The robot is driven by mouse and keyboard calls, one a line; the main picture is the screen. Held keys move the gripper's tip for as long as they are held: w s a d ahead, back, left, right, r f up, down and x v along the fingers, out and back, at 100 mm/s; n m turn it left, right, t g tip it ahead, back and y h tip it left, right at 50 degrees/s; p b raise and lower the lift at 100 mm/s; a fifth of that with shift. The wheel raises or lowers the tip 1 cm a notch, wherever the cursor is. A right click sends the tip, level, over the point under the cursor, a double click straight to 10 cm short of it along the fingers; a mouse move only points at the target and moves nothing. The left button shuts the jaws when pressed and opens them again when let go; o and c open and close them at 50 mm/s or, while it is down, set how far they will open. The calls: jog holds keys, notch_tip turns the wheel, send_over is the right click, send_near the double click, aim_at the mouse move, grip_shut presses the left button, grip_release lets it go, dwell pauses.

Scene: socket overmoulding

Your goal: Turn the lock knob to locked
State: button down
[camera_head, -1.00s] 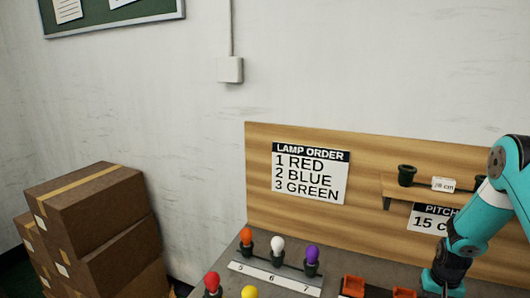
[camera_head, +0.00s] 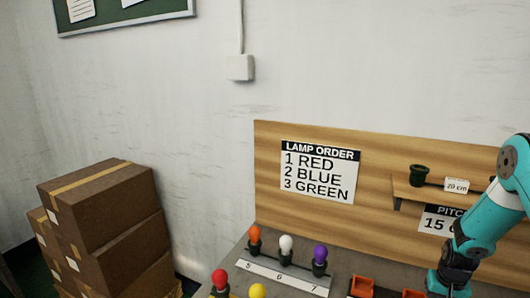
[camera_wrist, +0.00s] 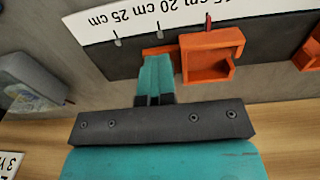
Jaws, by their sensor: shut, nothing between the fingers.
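In the wrist view my gripper (camera_wrist: 156,60) is shut, its teal fingers together and empty. The fingertips are close beside a small orange bar (camera_wrist: 158,50), which may be the lock knob; I cannot tell for certain, nor whether they touch it. Right of it is an orange open-sided holder (camera_wrist: 212,70) on a dark rail (camera_wrist: 126,66), with a red pointer (camera_wrist: 208,22) at the scale (camera_wrist: 140,22). In the head view my arm comes down at the right and the fingertips are out of frame. No locked marking is readable.
A second orange holder (camera_wrist: 313,50) is at the wrist view's right edge, and a grey rounded object (camera_wrist: 30,80) at its left. In the head view, coloured lamps (camera_head: 286,245) stand on the bench before a wooden board (camera_head: 380,180). Cardboard boxes (camera_head: 105,205) are stacked left.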

jog(key=shift+s+a+f+y, duration=0.15)
jog(key=shift+s+a+f, duration=0.15)
jog(key=shift+a, duration=0.2)
jog(key=shift+s+a+f+y, duration=0.15)
jog(key=shift+a+f, duration=0.2)
jog(key=shift+a, duration=0.1)
jog(key=shift+r+p, duration=0.3)
jog(key=shift+p, duration=0.05)
jog(key=r+p, duration=0.1)
jog(key=r, duration=0.1)
jog(key=r+p, duration=0.2)
jog(key=r, duration=0.1)
jog(key=shift+w+d+r+p, duration=0.15)
jog(key=shift+d+r+p, duration=0.15)
jog(key=shift+r+p, duration=0.05)
